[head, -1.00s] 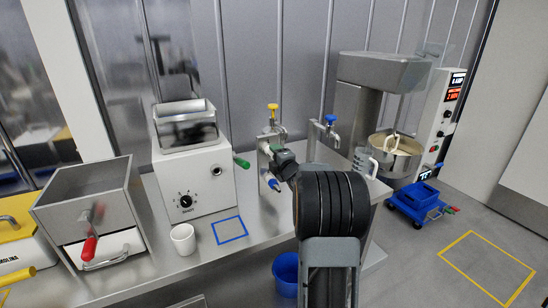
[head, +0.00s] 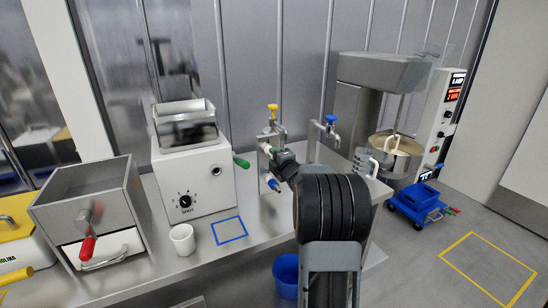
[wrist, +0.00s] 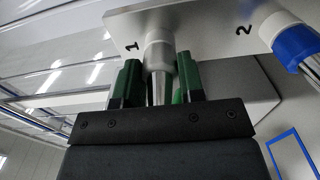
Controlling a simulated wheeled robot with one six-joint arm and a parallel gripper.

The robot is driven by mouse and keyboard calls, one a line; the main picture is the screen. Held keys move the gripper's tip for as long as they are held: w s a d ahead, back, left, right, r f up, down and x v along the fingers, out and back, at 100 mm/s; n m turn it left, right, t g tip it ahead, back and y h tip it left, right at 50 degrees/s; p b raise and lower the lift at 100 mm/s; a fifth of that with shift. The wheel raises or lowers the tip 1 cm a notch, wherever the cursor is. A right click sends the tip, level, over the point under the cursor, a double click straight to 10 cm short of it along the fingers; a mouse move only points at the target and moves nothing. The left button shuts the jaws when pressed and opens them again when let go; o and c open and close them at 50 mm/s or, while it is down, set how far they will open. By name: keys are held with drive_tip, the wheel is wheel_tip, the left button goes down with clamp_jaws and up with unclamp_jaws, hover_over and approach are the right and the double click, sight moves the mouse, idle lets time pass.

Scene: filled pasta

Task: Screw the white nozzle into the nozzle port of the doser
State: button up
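The white nozzle (wrist: 158,53) has a pale collar and a metal tip and sits at position 1 of a numbered metal plate (wrist: 200,22) in the wrist view. My gripper (wrist: 160,75) has green fingers, one on each side of this nozzle and very close to it. Whether they touch it I cannot tell. In the head view my gripper (head: 280,160) is at the metal stand, and my arm hides much of the nozzle area. The doser (head: 194,180) is the white machine with a dial, and its round nozzle port (head: 216,172) looks empty.
A blue-collared nozzle (wrist: 295,45) sits at position 2, close to the right of my fingers. A white cup (head: 182,239) and a blue square outline (head: 230,231) are on the steel table before the doser. A green-handled lever (head: 241,162) sticks out from the doser's side.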

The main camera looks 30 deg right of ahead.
drive_tip(key=c, duration=0.4)
drive_tip(key=shift+s+a+b, duration=0.1)
drive_tip(key=shift+s+b, duration=0.45)
drive_tip(key=shift+s, duration=0.15)
idle(0.8)
drive_tip(key=shift+s+a+b, duration=0.15)
drive_tip(key=shift+s+b, duration=0.25)
drive_tip(key=shift+s, duration=0.8)
drive_tip(key=shift+s+a+b, duration=0.15)
drive_tip(key=shift+s+b, duration=0.2)
drive_tip(key=shift+s, duration=0.85)
